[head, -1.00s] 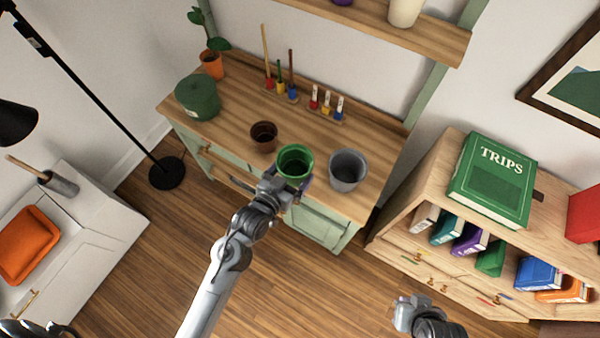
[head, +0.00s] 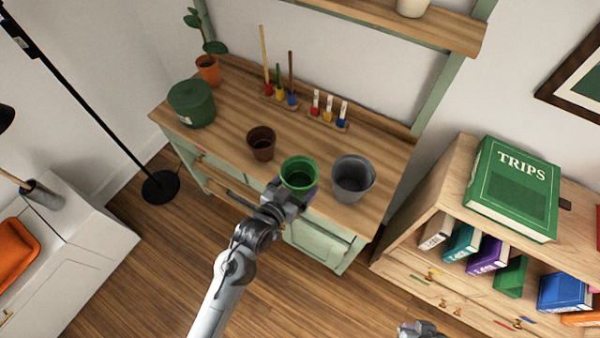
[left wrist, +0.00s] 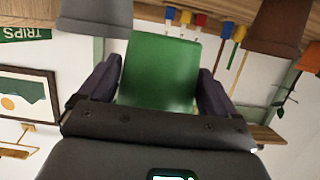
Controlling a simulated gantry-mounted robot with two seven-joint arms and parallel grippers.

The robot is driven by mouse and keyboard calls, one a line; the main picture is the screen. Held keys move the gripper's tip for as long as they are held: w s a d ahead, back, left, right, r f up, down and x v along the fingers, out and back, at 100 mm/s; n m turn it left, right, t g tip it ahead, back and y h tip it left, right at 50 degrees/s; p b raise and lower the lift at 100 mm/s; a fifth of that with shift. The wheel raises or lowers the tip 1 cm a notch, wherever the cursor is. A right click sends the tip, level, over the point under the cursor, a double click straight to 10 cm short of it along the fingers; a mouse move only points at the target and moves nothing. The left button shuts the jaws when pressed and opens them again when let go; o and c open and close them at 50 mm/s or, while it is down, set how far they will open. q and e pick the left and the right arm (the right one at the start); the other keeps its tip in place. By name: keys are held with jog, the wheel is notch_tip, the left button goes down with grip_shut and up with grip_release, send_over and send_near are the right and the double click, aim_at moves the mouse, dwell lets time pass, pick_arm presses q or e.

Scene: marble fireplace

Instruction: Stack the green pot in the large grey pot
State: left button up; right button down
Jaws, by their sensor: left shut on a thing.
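The green pot (head: 298,174) is upright at the front edge of the wooden workbench, left of the large grey pot (head: 353,178). My left gripper (head: 294,190) is shut on the green pot. In the left wrist view, the green pot (left wrist: 160,70) sits between the two dark fingers, and the grey pot (left wrist: 95,14) shows at upper left. The grey pot stands empty on the bench. Whether the green pot touches the bench is hard to tell. My right gripper (head: 420,328) is at the bottom edge, cut off, away from the pots.
A small brown pot (head: 261,143) stands left of the green pot. A bookcase (head: 440,265) stands to the right.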

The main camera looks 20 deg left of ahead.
pick_arm(q)
jog(key=w+a+f+b, duration=0.1)
jog(key=w+f, duration=0.1)
jog(key=w, duration=0.1)
jog(key=w+a+f+b, duration=0.1)
jog(key=w+f, duration=0.1)
jog(key=w, duration=0.2)
jog(key=w+a+f+b, duration=0.1)
jog(key=w+f, duration=0.2)
jog(key=w, duration=0.1)
jog(key=shift+a, duration=0.4)
jog(key=shift+f+b, duration=0.3)
jog(key=shift+f, duration=1.5)
jog(key=shift+f, duration=0.15)
jog(key=o, duration=0.7)
jog(key=shift+o, duration=0.2)
jog(key=shift+f, duration=0.1)
